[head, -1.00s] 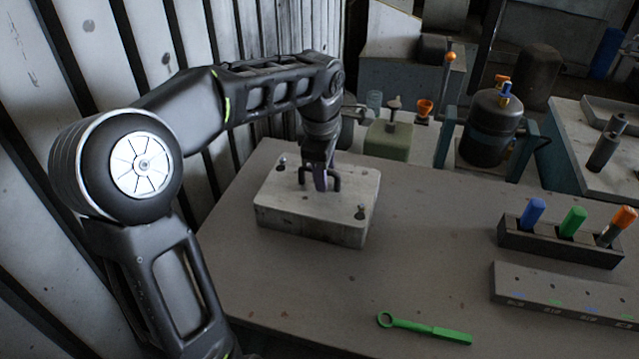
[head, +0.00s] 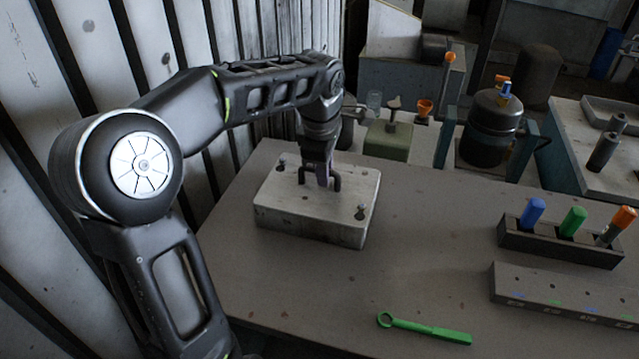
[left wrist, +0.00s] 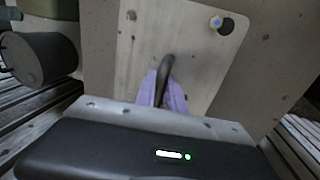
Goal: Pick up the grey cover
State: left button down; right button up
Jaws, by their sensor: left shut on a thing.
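The grey cover (head: 290,222) is a flat block-like plate with a dark handle (head: 336,182) on top and bolts near its corners. It sits on the table at the left. My left gripper (head: 323,184) comes down from above and is shut on the handle. In the left wrist view, the purple fingers of my left gripper (left wrist: 163,92) close around the dark handle (left wrist: 166,68), with the cover's top (left wrist: 185,45) beyond. The cover's underside is hidden. My right gripper is not in view.
A green ring wrench (head: 425,328) lies at the table's front. A dark holder (head: 555,246) with blue, green and orange-topped tools and a grey marked block (head: 560,293) are at the right. The table (head: 430,240) is clear between. A dark tank (head: 490,130) stands behind.

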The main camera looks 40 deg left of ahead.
pick_arm(q)
notch_tip(320, 180, up, 10)
jog(key=shift+r, duration=0.1)
dwell(0.5)
dwell(0.5)
notch_tip(320, 180, up, 8)
jog(key=p, duration=0.7)
jog(key=shift+p, duration=0.4)
jog(key=shift+f, duration=0.2)
